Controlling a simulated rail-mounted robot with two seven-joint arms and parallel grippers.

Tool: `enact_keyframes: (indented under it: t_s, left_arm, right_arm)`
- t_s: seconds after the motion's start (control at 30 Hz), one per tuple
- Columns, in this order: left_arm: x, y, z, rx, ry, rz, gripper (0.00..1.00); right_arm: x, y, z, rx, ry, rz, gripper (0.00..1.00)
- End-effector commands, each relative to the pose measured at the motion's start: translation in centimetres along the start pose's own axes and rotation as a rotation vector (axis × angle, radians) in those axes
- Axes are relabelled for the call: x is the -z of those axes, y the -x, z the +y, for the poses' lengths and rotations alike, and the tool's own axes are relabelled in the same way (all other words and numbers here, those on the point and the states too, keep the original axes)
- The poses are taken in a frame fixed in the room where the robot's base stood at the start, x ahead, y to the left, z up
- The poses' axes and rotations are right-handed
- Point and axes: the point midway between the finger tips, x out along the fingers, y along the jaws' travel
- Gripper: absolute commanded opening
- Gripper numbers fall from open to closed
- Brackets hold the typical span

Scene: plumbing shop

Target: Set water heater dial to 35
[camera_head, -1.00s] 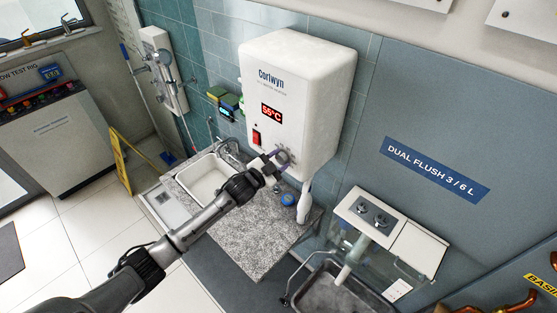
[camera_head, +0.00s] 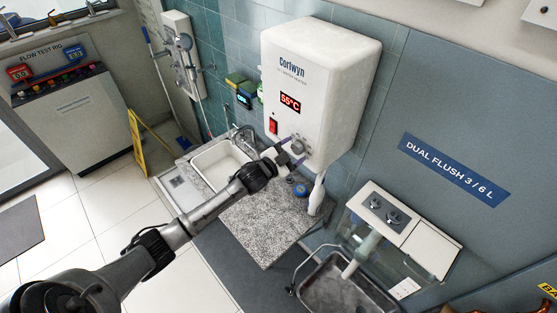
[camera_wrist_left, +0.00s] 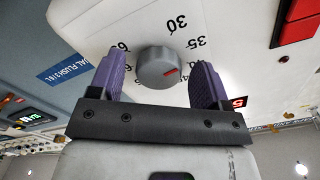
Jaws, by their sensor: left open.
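The white water heater (camera_head: 322,75) hangs on the tiled wall. Its red display (camera_head: 290,103) reads 55°C. The round grey dial (camera_head: 297,145) is low on its front, and it shows large in the left wrist view (camera_wrist_left: 157,66). A red mark on the dial faces lower right in the wrist view, away from the printed 30 and 35 above it; some other numbers are partly hidden by the fingers. My left gripper (camera_head: 290,155) is open, with one purple finger on each side of the dial and visible gaps between. My right gripper is not in view.
A red switch (camera_head: 273,126) sits left of the dial. Below are a sink (camera_head: 222,166), a speckled counter (camera_head: 255,225) and a blue round object (camera_head: 301,190). A white pipe (camera_head: 316,196) hangs under the heater. A flush unit (camera_head: 385,212) stands at right.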

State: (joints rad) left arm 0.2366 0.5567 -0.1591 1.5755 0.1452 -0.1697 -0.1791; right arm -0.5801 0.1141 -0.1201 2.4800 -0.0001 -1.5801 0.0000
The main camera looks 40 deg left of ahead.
Motion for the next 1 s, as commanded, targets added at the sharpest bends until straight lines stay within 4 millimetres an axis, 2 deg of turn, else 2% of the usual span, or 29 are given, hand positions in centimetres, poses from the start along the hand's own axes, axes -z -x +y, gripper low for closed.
enact_keyframes:
  t_s: [0.4,0.6,0.8,1.0]
  left_arm:
    - [-0.3,7.4,0.2,-0.002,-0.003,-0.002,0.71]
    - [-0.2,10.5,0.2,-0.002,-0.001,-0.002,0.71]
    - [-0.2,12.4,0.1,-0.001,-0.001,-0.003,0.71]
    - [-0.1,13.1,0.1,-0.001,-0.001,-0.003,0.71]
  right_arm:
    - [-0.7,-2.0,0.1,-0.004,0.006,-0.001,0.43]
    - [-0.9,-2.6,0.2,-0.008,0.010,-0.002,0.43]
    - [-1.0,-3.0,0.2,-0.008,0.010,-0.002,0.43]
    - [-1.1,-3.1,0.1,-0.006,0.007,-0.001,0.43]
